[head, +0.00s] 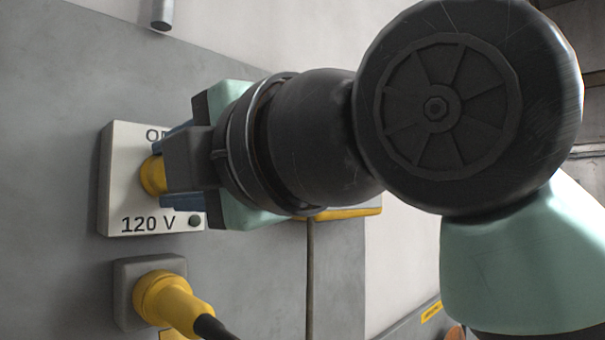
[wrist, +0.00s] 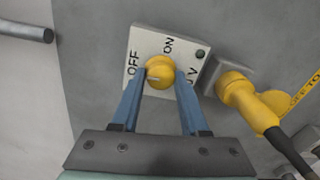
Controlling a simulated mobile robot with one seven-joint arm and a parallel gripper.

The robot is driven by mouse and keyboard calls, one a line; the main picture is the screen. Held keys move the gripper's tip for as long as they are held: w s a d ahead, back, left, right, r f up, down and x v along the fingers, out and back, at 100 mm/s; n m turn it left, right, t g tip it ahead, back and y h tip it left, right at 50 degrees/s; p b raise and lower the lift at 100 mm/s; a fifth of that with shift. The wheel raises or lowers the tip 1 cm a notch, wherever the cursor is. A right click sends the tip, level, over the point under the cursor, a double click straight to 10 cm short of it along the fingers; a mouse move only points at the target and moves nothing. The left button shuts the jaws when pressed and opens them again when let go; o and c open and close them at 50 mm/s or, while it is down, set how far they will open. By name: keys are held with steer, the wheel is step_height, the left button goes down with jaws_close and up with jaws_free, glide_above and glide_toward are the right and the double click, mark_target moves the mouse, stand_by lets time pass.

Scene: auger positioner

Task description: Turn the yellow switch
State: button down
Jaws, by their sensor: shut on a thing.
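The yellow switch (wrist: 159,71) is a round knob on a white panel (wrist: 150,38) marked OFF, ON and a partly covered voltage label. In the head view the panel (head: 119,190) reads 120 V, and the yellow switch (head: 151,176) is mostly hidden behind my gripper. My gripper (wrist: 160,75) has its two blue fingers on either side of the knob and is shut on it. In the head view my gripper (head: 167,168) reaches the panel from the right. A small mark shows on the knob, but which label it points to is unclear.
A yellow plug (head: 172,298) with a black cable sits in a grey socket below the panel in the head view. It also shows right of the panel in the wrist view (wrist: 245,100). A grey pipe end (head: 162,14) sticks out above.

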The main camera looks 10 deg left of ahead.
stand_by(0.3)
steer(key=c, duration=0.9)
jaws_free()
steer(key=o, duration=0.5)
steer(key=shift+w+a, duration=0.1)
steer(key=shift+a, duration=0.05)
steer(key=shift+c, duration=0.2)
